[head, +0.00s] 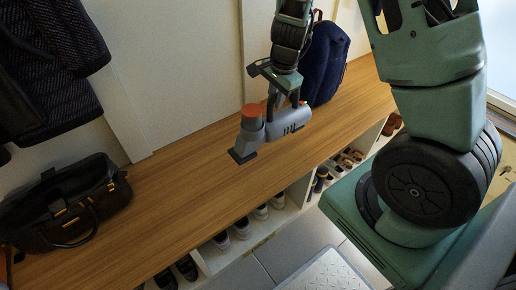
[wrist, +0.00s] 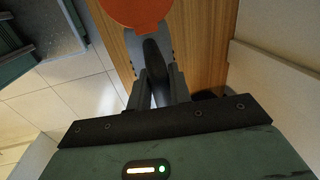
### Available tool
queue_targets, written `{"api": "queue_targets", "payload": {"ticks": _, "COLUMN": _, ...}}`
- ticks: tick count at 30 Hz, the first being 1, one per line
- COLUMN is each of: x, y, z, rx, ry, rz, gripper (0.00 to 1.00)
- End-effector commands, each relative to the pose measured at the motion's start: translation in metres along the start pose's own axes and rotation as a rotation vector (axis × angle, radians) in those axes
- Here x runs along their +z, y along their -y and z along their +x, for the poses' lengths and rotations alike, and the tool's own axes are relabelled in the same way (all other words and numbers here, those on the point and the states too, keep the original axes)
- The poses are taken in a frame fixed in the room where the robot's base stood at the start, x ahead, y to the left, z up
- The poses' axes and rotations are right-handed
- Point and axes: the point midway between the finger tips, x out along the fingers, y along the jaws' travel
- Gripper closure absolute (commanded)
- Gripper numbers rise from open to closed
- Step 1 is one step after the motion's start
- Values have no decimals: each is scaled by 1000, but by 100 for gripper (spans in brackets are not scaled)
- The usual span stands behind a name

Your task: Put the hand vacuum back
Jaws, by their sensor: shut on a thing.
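The hand vacuum (head: 284,122) is grey with an orange round end and a dark nozzle foot. My gripper (head: 284,88) comes down from above and is shut on it. In the wrist view the fingers of my gripper (wrist: 160,88) close around a dark handle part of the hand vacuum (wrist: 135,12), whose orange end shows at the top edge. The hand vacuum appears over the wooden bench top (head: 190,185); whether it touches the wood I cannot tell. No dock or holder for it is clear in these views.
A black handbag (head: 65,205) sits on the bench at the left, and a dark blue backpack (head: 322,62) stands behind the vacuum. Dark coats (head: 55,60) hang at upper left. Shoes (head: 262,211) fill cubbies below. A step stool (head: 325,272) is on the floor. The bench between bag and vacuum is clear.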

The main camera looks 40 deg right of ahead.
Motion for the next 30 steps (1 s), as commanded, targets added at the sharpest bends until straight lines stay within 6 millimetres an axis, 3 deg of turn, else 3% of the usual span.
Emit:
{"api": "queue_targets", "payload": {"ticks": 4, "x": -1, "y": -2, "z": 11, "rx": 0, "ry": 0, "rz": 2, "gripper": 100}}
{"api": "queue_targets", "payload": {"ticks": 12, "x": 0, "y": -9, "z": 54, "rx": -1, "ry": 0, "rz": 1, "gripper": 100}}
{"api": "queue_targets", "payload": {"ticks": 20, "x": 0, "y": -11, "z": 69, "rx": -1, "ry": 0, "rz": 0, "gripper": 100}}
{"api": "queue_targets", "payload": {"ticks": 27, "x": 0, "y": -17, "z": 98, "rx": -1, "ry": 0, "rz": 2, "gripper": 100}}
{"api": "queue_targets", "payload": {"ticks": 30, "x": 0, "y": -16, "z": 99, "rx": -2, "ry": 0, "rz": 0, "gripper": 100}}
